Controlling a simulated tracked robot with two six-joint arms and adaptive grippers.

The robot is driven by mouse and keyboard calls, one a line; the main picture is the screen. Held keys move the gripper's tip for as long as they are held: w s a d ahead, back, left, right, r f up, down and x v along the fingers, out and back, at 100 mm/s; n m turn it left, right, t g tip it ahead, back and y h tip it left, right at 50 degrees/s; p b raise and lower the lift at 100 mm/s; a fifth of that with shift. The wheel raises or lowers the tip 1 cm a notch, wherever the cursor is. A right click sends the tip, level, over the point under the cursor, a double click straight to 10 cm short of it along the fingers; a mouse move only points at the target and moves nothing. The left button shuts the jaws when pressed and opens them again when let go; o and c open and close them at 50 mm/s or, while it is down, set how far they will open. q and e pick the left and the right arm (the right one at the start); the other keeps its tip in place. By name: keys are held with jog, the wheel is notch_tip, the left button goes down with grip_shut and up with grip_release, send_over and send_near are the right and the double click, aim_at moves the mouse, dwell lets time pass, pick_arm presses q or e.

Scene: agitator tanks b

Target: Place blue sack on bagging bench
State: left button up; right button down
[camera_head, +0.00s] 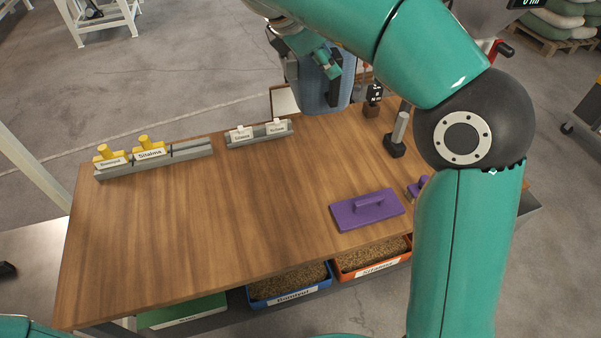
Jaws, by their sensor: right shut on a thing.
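The blue sack (312,88) hangs at the far edge of the wooden bench (230,215), partly hidden behind my right gripper (332,75). My right gripper is shut on the sack, and my right arm reaches across the right side of the view. I cannot tell whether the sack's bottom touches the bench top. My left gripper is not in view.
Label holders (155,158) stand along the bench's far left edge. A purple handled plate (367,208) lies at the front right. A black stand (395,145) is near the sack. Grain bins (290,296) sit below the front edge. The bench's middle is clear.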

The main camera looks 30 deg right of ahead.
aim_at(329, 100)
jog(key=shift+n+t, duration=0.3)
jog(key=shift+n, duration=0.2)
jog(key=f+b, duration=0.3)
jog(key=d+f+b, duration=0.1)
jog(key=f+b, duration=0.2)
jog(key=b, duration=0.1)
jog(key=f+b, duration=0.3)
jog(key=shift+w+d+f, duration=0.1)
jog(key=shift+d, duration=0.1)
notch_tip(329, 100, down, 20)
jog(key=b, duration=0.2)
jog(key=shift+r+b, duration=0.2)
jog(key=shift+b, duration=0.15)
jog(key=c, duration=1.4)
grip_release()
jog(key=shift+f, duration=0.1)
jog(key=o, duration=0.4)
jog(key=shift+a, duration=0.1)
